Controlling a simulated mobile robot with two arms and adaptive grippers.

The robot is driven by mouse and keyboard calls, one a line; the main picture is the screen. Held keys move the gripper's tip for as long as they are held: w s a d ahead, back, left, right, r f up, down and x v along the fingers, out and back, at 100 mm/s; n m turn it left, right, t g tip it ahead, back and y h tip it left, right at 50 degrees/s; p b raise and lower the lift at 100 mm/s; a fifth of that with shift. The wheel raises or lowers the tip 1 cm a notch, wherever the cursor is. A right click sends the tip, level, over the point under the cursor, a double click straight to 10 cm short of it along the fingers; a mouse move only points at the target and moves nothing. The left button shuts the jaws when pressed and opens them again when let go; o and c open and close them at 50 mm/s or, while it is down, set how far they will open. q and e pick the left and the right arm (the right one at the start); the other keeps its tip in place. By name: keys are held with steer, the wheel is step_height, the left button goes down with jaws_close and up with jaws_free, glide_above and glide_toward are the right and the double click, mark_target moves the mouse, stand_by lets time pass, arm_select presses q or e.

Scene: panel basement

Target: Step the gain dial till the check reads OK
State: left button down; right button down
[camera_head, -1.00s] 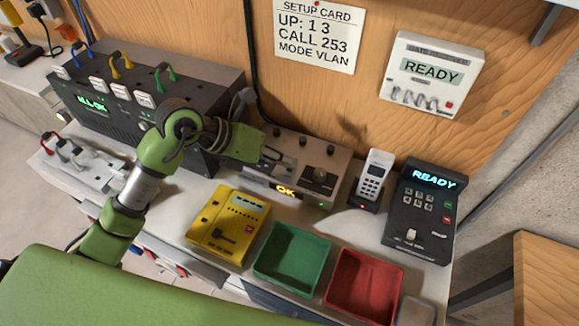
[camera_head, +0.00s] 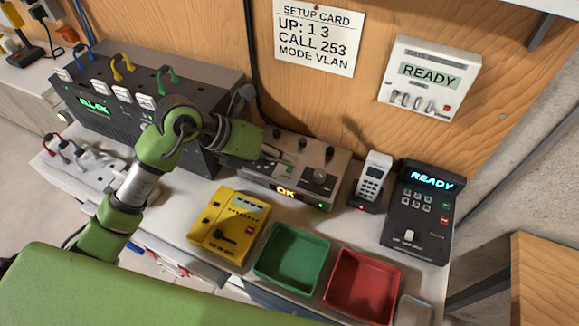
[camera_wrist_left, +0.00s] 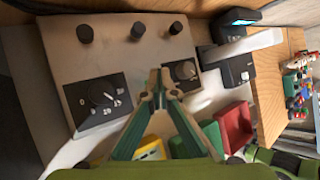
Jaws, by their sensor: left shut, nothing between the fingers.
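The grey control unit (camera_head: 328,167) stands against the wooden wall, and its small amber display (camera_head: 285,191) reads OK. A black dial (camera_head: 319,176) sits on its right side. It also shows in the left wrist view (camera_wrist_left: 184,72), just right of the fingertips. A second dial (camera_wrist_left: 103,92) on a black plate with white marks is left of the fingertips; the gripper partly hides that area in the head view. I cannot read which one is labelled gain. My left gripper (camera_wrist_left: 161,76) is shut and empty above the unit, between the dials. My right gripper is not in view.
Several black knobs (camera_wrist_left: 138,31) stand along the unit's back. A handset (camera_head: 373,180) and a black keypad device (camera_head: 419,211) reading READY stand to the right. In front are a yellow box (camera_head: 229,224), a green tray (camera_head: 292,259) and a red tray (camera_head: 362,287).

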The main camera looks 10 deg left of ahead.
mark_target(286, 170)
arm_select(q)
steer(key=shift+r+p, duration=1.9)
steer(key=shift+r, duration=0.7)
steer(key=shift+f, duration=0.1)
steer(key=shift+s, duration=0.1)
